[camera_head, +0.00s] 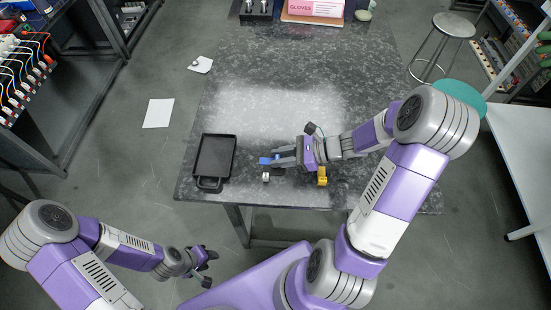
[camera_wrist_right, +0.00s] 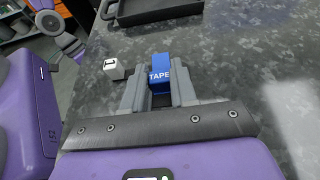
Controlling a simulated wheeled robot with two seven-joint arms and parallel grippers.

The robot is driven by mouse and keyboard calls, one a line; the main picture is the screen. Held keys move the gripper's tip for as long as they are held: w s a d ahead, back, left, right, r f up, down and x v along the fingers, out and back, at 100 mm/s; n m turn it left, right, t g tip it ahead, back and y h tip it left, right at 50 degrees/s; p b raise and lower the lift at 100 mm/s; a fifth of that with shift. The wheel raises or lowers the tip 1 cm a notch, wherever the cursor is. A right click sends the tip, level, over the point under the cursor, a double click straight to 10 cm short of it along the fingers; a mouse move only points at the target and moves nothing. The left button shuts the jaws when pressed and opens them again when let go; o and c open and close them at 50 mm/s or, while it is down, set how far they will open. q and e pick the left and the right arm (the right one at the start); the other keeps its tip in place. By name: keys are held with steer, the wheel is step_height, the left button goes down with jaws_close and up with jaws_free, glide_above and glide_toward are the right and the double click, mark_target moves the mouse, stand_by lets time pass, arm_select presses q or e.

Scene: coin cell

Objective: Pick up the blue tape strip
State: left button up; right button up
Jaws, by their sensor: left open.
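The blue tape strip (camera_head: 265,160) is at the front of the dark table, at the tips of my right gripper (camera_head: 278,159). In the right wrist view the strip (camera_wrist_right: 160,73) shows as a blue block marked TAPE. It sits between the two grey fingers of my right gripper (camera_wrist_right: 160,88), and both fingers appear to touch its sides. Whether it is clear of the tabletop I cannot tell. My left gripper (camera_head: 209,268) is open and empty, low in front of the table's edge.
A small white-grey cube (camera_head: 266,177) stands close beside the strip; it also shows in the wrist view (camera_wrist_right: 115,69). A black tray (camera_head: 231,157) lies to the left. A yellow item (camera_head: 322,176) is beside my right wrist. The table's middle is clear. A pink GLOVES box (camera_head: 314,8) stands at the back.

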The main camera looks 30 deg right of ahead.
jaws_close()
step_height(320, 180, up, 10)
steer(key=d+f+b, duration=0.1)
steer(key=b, duration=0.1)
steer(key=f+b, duration=0.1)
steer(key=f, duration=0.2)
steer(key=f+b, duration=0.1)
steer(key=f, duration=0.2)
steer(key=f+b, duration=0.1)
steer(key=f, duration=0.2)
steer(key=shift+s+d, duration=0.25)
steer(key=shift+s, duration=0.1)
steer(key=shift+r, duration=0.1)
